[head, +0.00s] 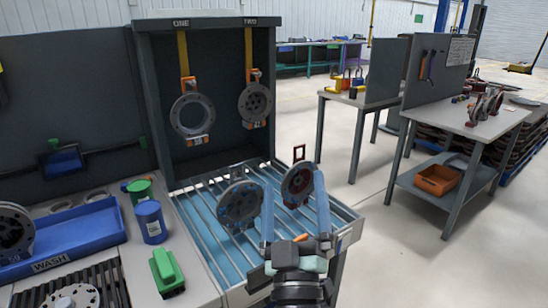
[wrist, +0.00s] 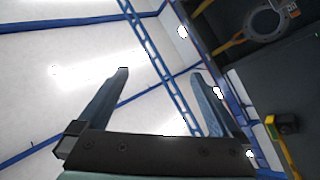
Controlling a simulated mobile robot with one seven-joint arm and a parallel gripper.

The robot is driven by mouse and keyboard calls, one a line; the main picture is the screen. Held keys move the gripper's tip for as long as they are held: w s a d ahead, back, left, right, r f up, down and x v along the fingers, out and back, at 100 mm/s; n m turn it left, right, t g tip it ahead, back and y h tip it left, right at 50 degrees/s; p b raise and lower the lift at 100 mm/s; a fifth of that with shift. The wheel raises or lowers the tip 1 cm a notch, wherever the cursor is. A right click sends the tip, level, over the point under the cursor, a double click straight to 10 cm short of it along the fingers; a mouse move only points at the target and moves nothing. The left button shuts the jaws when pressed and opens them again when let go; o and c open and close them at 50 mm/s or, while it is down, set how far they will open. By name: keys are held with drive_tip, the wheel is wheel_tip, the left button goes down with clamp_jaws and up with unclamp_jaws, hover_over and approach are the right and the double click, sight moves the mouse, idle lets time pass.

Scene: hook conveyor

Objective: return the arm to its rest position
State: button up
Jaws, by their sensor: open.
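My gripper (head: 293,180) is raised in front of the slatted tray, its two blue fingers spread and pointing up. In the wrist view the gripper (wrist: 160,73) is open, with nothing between its fingers, only the white ceiling beyond. In the head view a dark disc with a reddish centre (head: 291,184) shows behind the fingers, partly covered by the right one. A grey disc (head: 240,203) stands to its left on the tray.
A grey ring (head: 174,113) hangs under label ONE and a holed disc (head: 256,102) under TWO. The slatted tray (head: 205,240) has blue beneath. Green and blue containers (head: 150,222) and a blue WASH tray (head: 75,240) are left. Open floor (head: 430,265) lies right.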

drive_tip(key=s+r+m+t+h, duration=0.1)
drive_tip(key=s+r+m+h, duration=0.25)
drive_tip(key=r, duration=1.05)
drive_tip(key=s+a+r+m+t+y+p, duration=0.1)
drive_tip(key=s+a+r+m+t+y, duration=0.2)
drive_tip(key=s+r, duration=1.25)
wheel_tip(320, 180, up, 13)
drive_tip(key=w+p, duration=0.1)
drive_tip(key=p, duration=1.1)
drive_tip(key=shift+w+g, duration=0.3)
drive_tip(key=shift+g, duration=0.1)
